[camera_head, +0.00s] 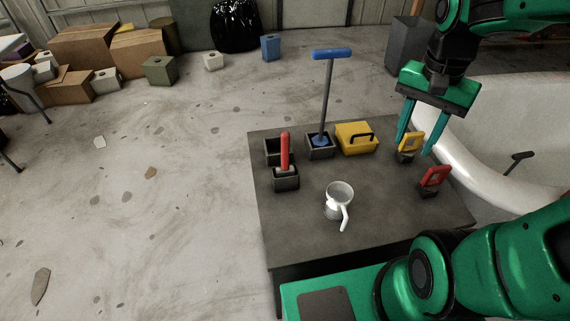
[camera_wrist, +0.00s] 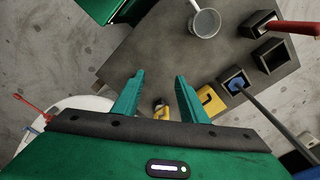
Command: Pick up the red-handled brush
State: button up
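The red-handled brush (camera_head: 285,151) stands upright in a small dark open box at the left of the dark table; its lower end is hidden by the box. In the wrist view its red handle (camera_wrist: 290,27) shows at the upper right. My gripper (camera_head: 415,149) is above the right side of the table, well to the right of the brush. Its green fingers are apart, with nothing held between them; they also show open in the wrist view (camera_wrist: 160,76). A yellow-handled tool (camera_wrist: 158,107) shows behind the fingers there.
The white hull mould (camera_head: 510,100) lies to the right. Open floor lies left.

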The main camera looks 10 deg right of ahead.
jog(key=w+a+m, duration=0.3)
jog(key=w+a, duration=0.5)
jog(key=a, duration=0.1)
jog(key=m+y, duration=0.2)
jog(key=m, duration=0.3)
send_near(283, 151)
jog(key=shift+w+d+f, duration=0.35)
jog(key=shift+w, duration=0.3)
jog(key=shift+a+f, duration=0.25)
jog(key=shift+f, duration=0.05)
jog(key=f, duration=0.6)
jog(key=a+f, duration=0.1)
jog(key=f, duration=0.3)
grip_shut()
